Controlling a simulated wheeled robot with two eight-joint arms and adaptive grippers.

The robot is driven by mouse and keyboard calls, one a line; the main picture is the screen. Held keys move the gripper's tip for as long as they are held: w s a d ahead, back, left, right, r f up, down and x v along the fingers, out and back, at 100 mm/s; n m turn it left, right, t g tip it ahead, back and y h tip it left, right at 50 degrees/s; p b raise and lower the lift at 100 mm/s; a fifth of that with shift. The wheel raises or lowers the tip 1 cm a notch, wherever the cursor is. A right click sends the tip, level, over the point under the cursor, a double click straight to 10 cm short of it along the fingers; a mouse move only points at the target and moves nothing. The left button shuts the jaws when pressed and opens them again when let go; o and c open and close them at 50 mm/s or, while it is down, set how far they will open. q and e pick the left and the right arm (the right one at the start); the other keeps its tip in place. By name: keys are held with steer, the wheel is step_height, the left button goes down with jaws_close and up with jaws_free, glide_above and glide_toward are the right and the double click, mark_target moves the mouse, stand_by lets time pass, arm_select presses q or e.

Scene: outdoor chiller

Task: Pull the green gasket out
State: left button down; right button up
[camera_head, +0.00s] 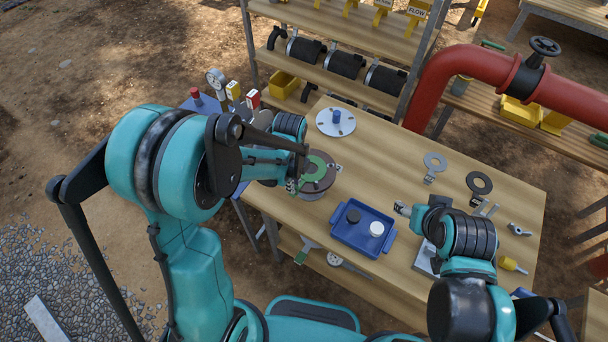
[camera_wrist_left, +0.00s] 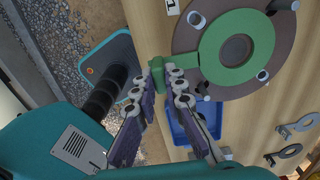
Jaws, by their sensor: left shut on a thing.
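The green gasket (camera_wrist_left: 232,80) is a flat ring with a tab, lying over a round brown-grey flange (camera_wrist_left: 258,22). In the head view the gasket (camera_head: 313,170) and the flange (camera_head: 325,182) are at the table's left end, partly hidden by my left arm. My left gripper (camera_wrist_left: 168,66) is shut on the gasket's tab at the flange's edge; it also shows in the head view (camera_head: 293,184). My right gripper (camera_head: 402,209) is to the right of the blue tray, over the table; its fingers are too small to tell open from shut.
The blue tray (camera_head: 344,241) holds a black and a white round piece. A grey ring gasket (camera_head: 435,161) and a black one (camera_head: 479,183) lie at the right. A pale disc with a blue knob (camera_head: 323,124) lies behind the flange. A red pipe (camera_head: 450,72) runs behind the table.

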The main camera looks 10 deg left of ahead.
arm_select(q)
steer(key=shift+r+p, duration=0.45)
steer(key=shift+r, duration=0.3)
steer(key=shift+r+p, duration=0.95)
steer(key=shift+r, duration=0.4)
steer(key=c, duration=2.1)
jaws_free()
steer(key=shift+c, duration=0.2)
jaws_close()
